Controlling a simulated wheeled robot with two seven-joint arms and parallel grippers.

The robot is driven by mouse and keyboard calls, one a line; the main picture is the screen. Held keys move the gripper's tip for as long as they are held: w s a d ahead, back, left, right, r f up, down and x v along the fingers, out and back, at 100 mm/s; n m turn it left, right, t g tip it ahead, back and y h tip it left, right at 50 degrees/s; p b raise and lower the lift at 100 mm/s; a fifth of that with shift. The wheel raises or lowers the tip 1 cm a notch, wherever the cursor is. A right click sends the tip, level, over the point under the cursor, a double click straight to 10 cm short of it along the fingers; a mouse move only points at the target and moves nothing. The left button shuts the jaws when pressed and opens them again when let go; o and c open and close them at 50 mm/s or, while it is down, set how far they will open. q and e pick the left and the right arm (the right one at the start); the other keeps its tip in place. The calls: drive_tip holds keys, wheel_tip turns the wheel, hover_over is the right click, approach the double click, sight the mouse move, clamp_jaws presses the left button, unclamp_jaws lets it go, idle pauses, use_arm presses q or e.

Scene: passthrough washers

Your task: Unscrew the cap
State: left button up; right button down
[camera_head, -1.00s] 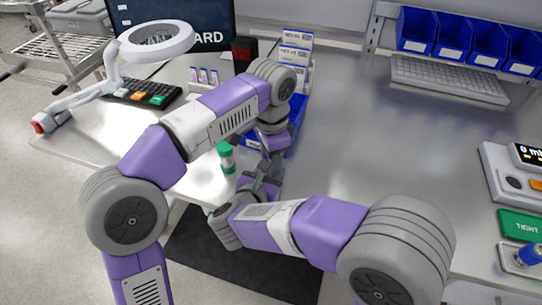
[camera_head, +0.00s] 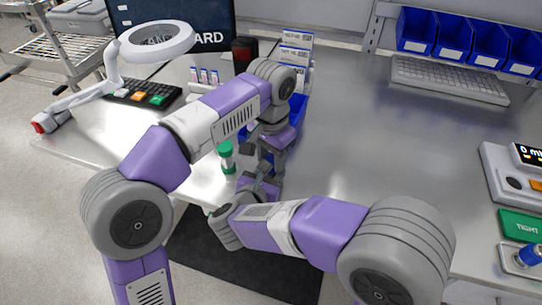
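My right gripper (camera_head: 250,191) reaches in from below, close to the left gripper's fingers. The fingers of both overlap and are small and dark, so I cannot tell whether either is open or holds anything. A blue bin (camera_head: 299,108) is partly hidden behind my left wrist.
A ring lamp (camera_head: 157,42) and a black keypad (camera_head: 143,93) stand at the left. White cartons (camera_head: 295,52) stand behind the blue bin. A device (camera_head: 512,172), a green "TIGHT" panel (camera_head: 520,224) and a blue-capped item (camera_head: 529,255) lie at the right. The table's middle right is clear.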

sight(271, 161)
use_arm(q)
drive_tip(key=shift+r, duration=0.15)
drive_tip(key=shift+r, duration=0.95)
drive_tip(key=shift+r, duration=0.1)
drive_tip(key=shift+r, duration=1.9)
use_arm(e)
drive_tip(key=c, duration=0.6)
unclamp_jaws()
